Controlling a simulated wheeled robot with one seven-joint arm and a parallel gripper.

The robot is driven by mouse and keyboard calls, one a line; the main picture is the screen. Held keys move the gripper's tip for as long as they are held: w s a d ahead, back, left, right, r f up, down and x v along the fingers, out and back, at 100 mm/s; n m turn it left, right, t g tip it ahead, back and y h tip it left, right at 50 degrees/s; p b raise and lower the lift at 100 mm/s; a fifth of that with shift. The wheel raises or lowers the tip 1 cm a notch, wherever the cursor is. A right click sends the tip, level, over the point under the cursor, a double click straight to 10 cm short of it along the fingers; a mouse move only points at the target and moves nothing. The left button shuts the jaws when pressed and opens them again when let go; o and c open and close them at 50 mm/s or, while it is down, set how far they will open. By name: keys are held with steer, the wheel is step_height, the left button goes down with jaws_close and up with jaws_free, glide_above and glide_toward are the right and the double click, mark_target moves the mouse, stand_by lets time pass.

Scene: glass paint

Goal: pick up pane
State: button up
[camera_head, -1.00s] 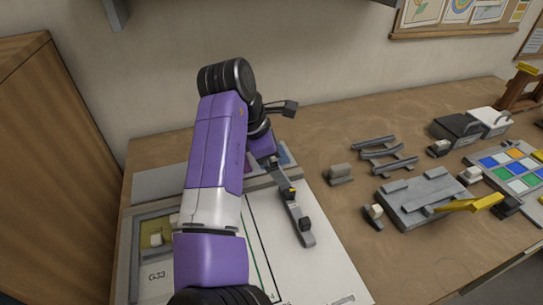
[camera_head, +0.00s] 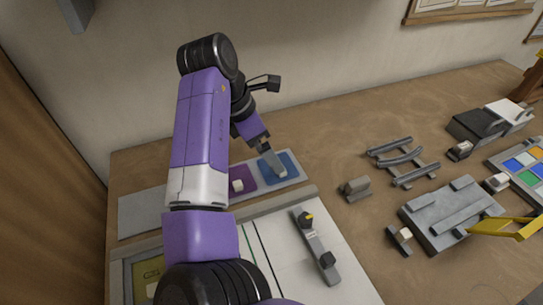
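Coloured panes lie on a grey strip at the back left of the table. A purple pane (camera_head: 246,172) has a pale block-like knob on it. A blue pane (camera_head: 290,166) lies to its right. My gripper (camera_head: 272,162) points down over the blue pane, its grey end at or just above that pane. The fingers are seen from behind and small, so I cannot tell their opening or whether they touch anything. A yellow-green pane (camera_head: 146,274) shows at the lower left, partly cut off by my arm.
A white board (camera_head: 290,270) with a grey bar (camera_head: 316,247) on it lies in front. To the right are grey rails (camera_head: 402,160), a small grey block (camera_head: 354,188), a grey fixture (camera_head: 450,214) with a yellow lever (camera_head: 505,229), and a tray of coloured squares (camera_head: 520,170).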

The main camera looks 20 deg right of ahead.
steer(key=shift+w+d+f, duration=0.1)
steer(key=shift+w+f, duration=0.05)
steer(key=shift+f, duration=0.05)
steer(key=shift+w+p+x, duration=0.15)
steer(key=shift+x, duration=1.7)
steer(key=shift+w+p+x, duration=0.15)
steer(key=shift+x, duration=1.7)
